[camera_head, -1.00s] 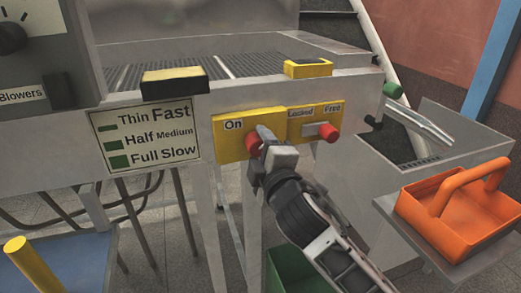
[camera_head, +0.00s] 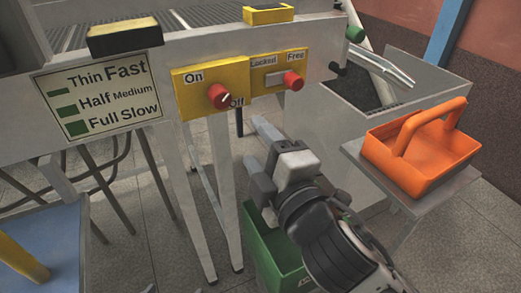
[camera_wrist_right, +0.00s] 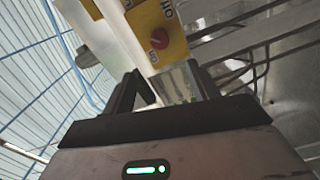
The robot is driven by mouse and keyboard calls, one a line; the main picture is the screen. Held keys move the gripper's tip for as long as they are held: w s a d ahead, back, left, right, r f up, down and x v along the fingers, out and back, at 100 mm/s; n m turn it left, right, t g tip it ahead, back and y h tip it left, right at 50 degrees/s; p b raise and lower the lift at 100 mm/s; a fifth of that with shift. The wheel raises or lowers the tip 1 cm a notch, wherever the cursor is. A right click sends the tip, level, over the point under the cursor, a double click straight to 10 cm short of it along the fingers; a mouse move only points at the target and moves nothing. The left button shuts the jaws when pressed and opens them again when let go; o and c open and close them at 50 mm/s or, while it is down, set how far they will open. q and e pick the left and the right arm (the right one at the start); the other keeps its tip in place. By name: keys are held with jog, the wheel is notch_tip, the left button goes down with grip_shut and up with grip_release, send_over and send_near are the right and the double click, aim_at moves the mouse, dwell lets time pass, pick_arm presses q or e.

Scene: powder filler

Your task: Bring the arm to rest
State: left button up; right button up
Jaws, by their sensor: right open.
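My right gripper (camera_head: 258,148) is open and empty in the head view, below and to the right of the red On/Off knob (camera_head: 219,95), apart from it. The knob sits on a yellow panel (camera_head: 195,102) on the machine's front. Its white mark points up and left. A second red knob (camera_head: 293,80) sits on the yellow Locked/Free panel beside it. In the right wrist view, the open fingers (camera_wrist_right: 168,85) show with the On/Off knob (camera_wrist_right: 159,39) beyond them. My left gripper is not in view.
A green bin (camera_head: 280,250) stands on the floor below my right arm. An orange caddy (camera_head: 425,150) sits on a shelf at the right. A speed label (camera_head: 100,95) is at the left of the panel. A blue-topped table (camera_head: 45,245) is at the lower left.

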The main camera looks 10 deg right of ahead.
jog(key=shift+s+d, duration=0.1)
jog(key=shift+s, duration=0.15)
jog(key=s+d+f+m+g, duration=0.2)
jog(key=f+m, duration=0.3)
jog(key=f, duration=0.3)
jog(key=s+d+f+m+g+h+p, duration=0.1)
jog(key=s+d+f+m+g, duration=0.1)
jog(key=s+f+m, duration=0.3)
jog(key=s+d+f+m+g+h+p, duration=0.1)
jog(key=s+d+f+m+g, duration=0.1)
jog(key=f+m, duration=0.5)
notch_tip(320, 180, down, 5)
jog(key=shift+s+d+r, duration=0.1)
jog(key=shift+s+d, duration=0.65)
jog(key=shift+d, duration=0.45)
